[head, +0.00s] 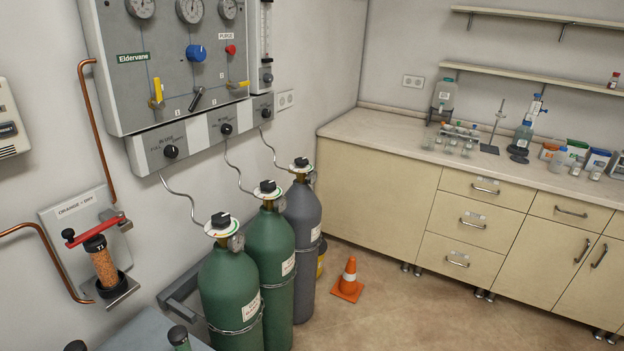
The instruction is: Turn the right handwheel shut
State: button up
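Three gas cylinders stand in a row against the left wall, each topped by a handwheel with a black knob over a pale, colour-marked disc. The right handwheel (301,163) sits on the grey cylinder (303,225), the farthest one. The middle handwheel (267,187) is on a green cylinder (271,245), and the left handwheel (221,220) is on the nearest green cylinder (230,280). The disc markings are too small to read, so I cannot tell how far the right handwheel is turned. My gripper is not in view.
Thin bent tubes run from the wall panel (150,75) down to the cylinder tops. An orange cone (348,280) stands on the floor right of the cylinders. A lab counter (400,147) with glassware fills the right. Floor in front is clear. A grey surface (140,333) lies bottom left.

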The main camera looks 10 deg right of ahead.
aim_at(302, 162)
jog(key=k, duration=0.55)
jog(key=z, duration=0.65)
jog(key=i, duration=1.25)
jog(key=z, duration=0.85)
jog(key=i, duration=1.3)
jog(key=u, duration=0.4)
jog(key=i, duration=1.3)
jog(key=u, duration=0.8)
jog(key=i, duration=0.55)
jog(key=u, duration=0.3)
